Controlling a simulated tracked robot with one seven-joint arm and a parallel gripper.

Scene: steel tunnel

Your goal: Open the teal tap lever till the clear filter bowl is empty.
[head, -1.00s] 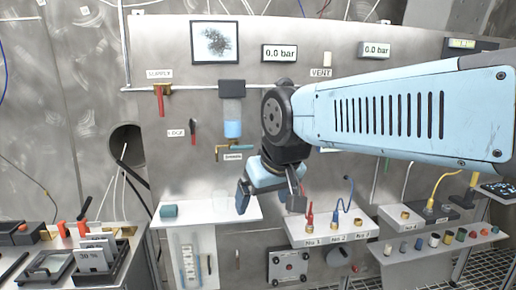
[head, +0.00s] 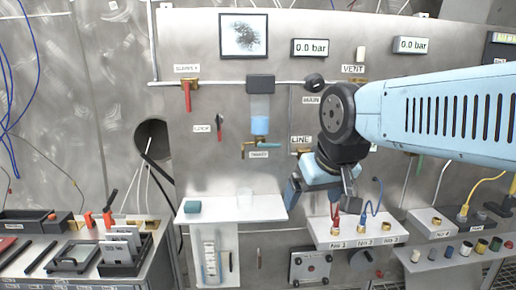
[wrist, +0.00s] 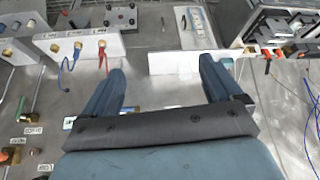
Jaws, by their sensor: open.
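The clear filter bowl (head: 260,108) hangs under a dark head on the panel. Blue liquid fills its lower part. Just below it is the tap with its small teal lever (head: 249,143), above a label whose text is too blurred to read surely. A faint clear cup (head: 245,196) stands on the white shelf (head: 222,214) below the tap. My gripper (head: 320,192) is open and empty, right of and lower than the tap, apart from it. In the wrist view the two blue fingers (wrist: 163,75) are spread with nothing between them; I cannot make out the bowl or lever there.
A teal block (head: 192,207) lies on the shelf's left end. A white block with red and blue cables (head: 330,237) is just below my gripper. A red supply lever (head: 187,96) and a black-and-red lever (head: 219,127) are left of the bowl. Both displays read 0.0 bar.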

